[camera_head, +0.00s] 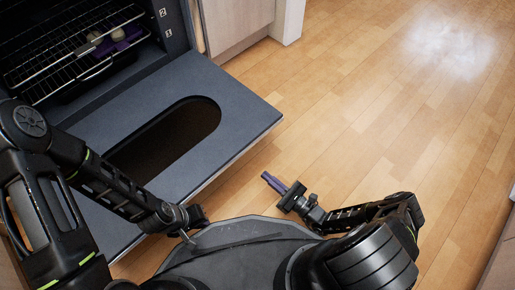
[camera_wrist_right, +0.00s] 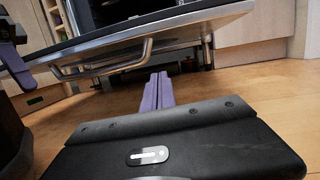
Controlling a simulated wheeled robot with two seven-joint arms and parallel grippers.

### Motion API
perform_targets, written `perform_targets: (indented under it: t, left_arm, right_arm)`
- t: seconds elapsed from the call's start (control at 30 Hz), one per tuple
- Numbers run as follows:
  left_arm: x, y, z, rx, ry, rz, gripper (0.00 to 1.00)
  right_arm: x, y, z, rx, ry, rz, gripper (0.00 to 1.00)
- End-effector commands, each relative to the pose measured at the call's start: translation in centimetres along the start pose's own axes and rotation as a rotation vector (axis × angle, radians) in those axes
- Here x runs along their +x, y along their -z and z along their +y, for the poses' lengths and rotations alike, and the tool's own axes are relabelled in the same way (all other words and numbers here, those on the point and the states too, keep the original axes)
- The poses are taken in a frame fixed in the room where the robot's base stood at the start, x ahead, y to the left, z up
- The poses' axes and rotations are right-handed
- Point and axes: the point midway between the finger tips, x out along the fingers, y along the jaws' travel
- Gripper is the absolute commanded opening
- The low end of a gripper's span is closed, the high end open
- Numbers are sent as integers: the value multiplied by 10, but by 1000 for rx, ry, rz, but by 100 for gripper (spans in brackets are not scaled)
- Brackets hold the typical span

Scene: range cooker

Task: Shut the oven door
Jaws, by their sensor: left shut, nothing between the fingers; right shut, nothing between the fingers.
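The oven door (camera_head: 235,98) is folded down, its dark inner face up and a long oval window in it. In the right wrist view the door's metal edge (camera_wrist_right: 200,17) and bar handle (camera_wrist_right: 100,70) show from below. My right gripper (camera_head: 268,178) is shut and empty, its purple fingers just off the door's outer right corner, over the floor. The fingers also show in the right wrist view (camera_wrist_right: 160,80), below the door, apart from it. My left gripper (camera_head: 186,237) is shut by the door's front edge; its fingers are mostly hidden, so contact cannot be told.
The oven cavity (camera_head: 70,45) holds wire racks with a purple item and pale pieces on them. A pale cabinet (camera_head: 238,22) stands right of the oven. The wooden floor (camera_head: 360,110) to the right is clear.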

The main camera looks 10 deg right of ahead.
Motion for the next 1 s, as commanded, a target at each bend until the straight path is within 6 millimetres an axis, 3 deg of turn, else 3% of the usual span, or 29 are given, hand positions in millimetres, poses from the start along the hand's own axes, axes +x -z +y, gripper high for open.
perform_targets:
  t: [0.13, 0.57, 0.77, 1.0]
  left_arm:
    - [1, -1, -1, 7, 1, -1, 0]
    - [2, -1, -1, 7, 1, -1, 0]
    - [6, 0, -3, 6, 0, 0, 0]
    - [15, 1, -6, 6, -2, 1, 0]
  right_arm:
    - [-14, 1, -19, -1, 108, -37, 0]
    - [-8, 0, -19, -1, 103, -36, 0]
    - [14, 0, -20, -1, 100, -37, 0]
    - [60, 0, -25, -1, 100, -39, 0]
